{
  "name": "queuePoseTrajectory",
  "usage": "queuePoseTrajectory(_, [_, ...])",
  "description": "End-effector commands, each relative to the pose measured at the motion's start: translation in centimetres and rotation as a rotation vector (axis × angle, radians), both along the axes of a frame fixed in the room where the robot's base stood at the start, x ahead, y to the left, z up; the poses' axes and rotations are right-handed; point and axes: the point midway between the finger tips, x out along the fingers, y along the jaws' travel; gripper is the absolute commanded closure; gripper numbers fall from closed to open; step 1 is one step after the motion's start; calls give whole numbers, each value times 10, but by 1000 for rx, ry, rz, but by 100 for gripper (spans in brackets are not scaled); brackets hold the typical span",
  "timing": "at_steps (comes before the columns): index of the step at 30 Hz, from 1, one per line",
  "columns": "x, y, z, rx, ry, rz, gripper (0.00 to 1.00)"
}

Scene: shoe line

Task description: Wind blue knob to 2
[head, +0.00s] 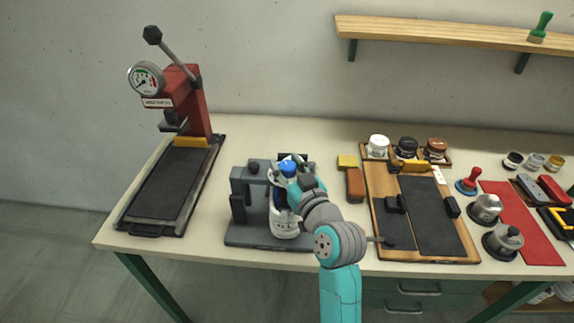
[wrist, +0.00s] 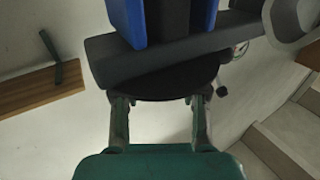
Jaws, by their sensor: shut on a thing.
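A grey bench device (head: 243,232) stands at the middle left of the table and holds a white and blue item (head: 285,222). A blue knob (head: 288,166) shows at the top of this device. My gripper (head: 297,182) is right at the knob, reaching in from the right, and covers part of the device. In the wrist view my gripper (wrist: 159,103) has both fingers against a dark round piece (wrist: 160,84) and is shut on it. Blue blocks (wrist: 205,17) and a grey bar show beyond it. The number that the knob points at cannot be read.
A red press (head: 193,105) with a gauge and lever stands at the left. To the right are a wooden board (head: 468,243) with dark pads, jars, a red mat (head: 508,215) and metal pots. A wall shelf (head: 440,30) hangs above.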

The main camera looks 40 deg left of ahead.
Motion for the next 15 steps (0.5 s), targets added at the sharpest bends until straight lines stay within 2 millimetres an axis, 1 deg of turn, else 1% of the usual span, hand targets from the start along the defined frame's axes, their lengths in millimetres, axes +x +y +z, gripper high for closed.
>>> queuePoseTrajectory(15, [-2, 1, 0, 0, 0, -274, 92])
